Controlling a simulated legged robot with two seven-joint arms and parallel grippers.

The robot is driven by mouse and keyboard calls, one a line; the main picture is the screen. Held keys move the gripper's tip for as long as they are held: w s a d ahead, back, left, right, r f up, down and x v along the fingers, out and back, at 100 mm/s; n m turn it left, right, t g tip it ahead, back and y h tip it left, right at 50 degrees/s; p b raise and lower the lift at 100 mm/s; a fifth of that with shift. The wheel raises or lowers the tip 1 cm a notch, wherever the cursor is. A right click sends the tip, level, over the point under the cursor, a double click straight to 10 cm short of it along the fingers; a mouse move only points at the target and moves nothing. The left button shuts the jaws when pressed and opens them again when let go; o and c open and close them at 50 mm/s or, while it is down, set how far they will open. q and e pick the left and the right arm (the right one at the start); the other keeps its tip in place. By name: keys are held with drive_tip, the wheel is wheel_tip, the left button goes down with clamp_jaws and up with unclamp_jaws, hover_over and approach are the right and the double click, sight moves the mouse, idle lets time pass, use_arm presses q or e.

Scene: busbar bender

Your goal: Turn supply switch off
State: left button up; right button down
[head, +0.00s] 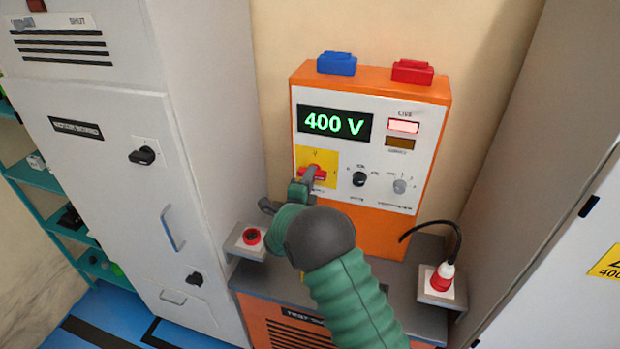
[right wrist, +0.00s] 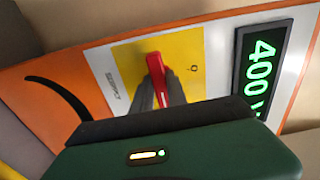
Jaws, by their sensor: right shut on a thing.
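The supply switch (head: 319,173) is a red handle on a yellow plate (head: 329,157), at the lower left of the orange test unit's white panel. In the right wrist view the red handle (right wrist: 158,72) stands out from the yellow plate (right wrist: 190,50), with an "O" mark to its right. My right gripper (head: 307,178) is at the handle, its dark fingers (right wrist: 160,95) shut on it from both sides. The gripper partly hides the handle and the label below it. The display (head: 335,123) reads 400 V, and the LIVE lamp (head: 404,126) is lit pale red. My left gripper is out of view.
Black and grey knobs (head: 359,179) sit right of the switch. A red button (head: 251,237) is on a box at the left. Grey cabinets (head: 100,150) flank the unit on both sides.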

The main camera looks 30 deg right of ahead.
drive_tip(key=shift+f, duration=0.2)
drive_tip(key=n, duration=1.7)
drive_tip(key=shift+f+n+p, duration=0.1)
drive_tip(key=shift+n+p, duration=0.2)
drive_tip(key=shift+p, duration=0.1)
drive_tip(key=c, duration=1.3)
unclamp_jaws()
